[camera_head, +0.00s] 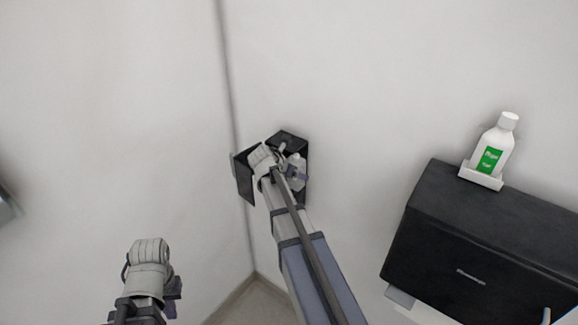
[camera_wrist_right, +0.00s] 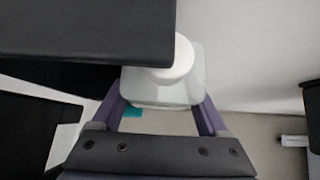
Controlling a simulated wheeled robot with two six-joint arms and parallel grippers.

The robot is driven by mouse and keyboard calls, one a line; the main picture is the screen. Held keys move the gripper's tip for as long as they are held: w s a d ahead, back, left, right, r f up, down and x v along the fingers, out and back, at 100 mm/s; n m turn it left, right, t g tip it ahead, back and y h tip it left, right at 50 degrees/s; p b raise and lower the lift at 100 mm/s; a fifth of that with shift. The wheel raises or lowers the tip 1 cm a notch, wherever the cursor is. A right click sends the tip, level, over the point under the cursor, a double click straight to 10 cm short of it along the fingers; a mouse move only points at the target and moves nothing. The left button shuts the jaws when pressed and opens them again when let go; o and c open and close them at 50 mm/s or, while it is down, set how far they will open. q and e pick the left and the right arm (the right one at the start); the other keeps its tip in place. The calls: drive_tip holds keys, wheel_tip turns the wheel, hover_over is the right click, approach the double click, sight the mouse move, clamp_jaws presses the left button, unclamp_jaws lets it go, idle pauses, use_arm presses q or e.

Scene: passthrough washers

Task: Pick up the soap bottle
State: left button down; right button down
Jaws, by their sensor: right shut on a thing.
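My right gripper (camera_wrist_right: 160,116) is shut on a pale, translucent bottle (camera_wrist_right: 163,92) with a round white cap (camera_wrist_right: 177,62). The fingers press on both sides of its body. A dark panel covers part of the cap. In the head view my right arm reaches to a black holder on the wall, and the bottle (camera_head: 297,166) there is small and mostly hidden. Another white bottle (camera_head: 495,146) with a green label stands upright at the right, apart from both grippers. My left gripper (camera_head: 173,288) is at the lower left, away from both bottles; its finger opening is unclear.
The black holder (camera_head: 244,181) is mounted near the wall corner, its panels close around my right gripper. A large black box (camera_head: 470,245) stands at the right, with a small white tray (camera_head: 480,180) under the labelled bottle. The space between holder and box is clear.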

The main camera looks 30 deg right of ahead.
drive_tip(key=s, duration=1.2)
wheel_tip(320, 180, down, 14)
drive_tip(key=b, duration=1.3)
drive_tip(key=shift+a+b, duration=0.2)
drive_tip(key=shift+b, duration=0.15)
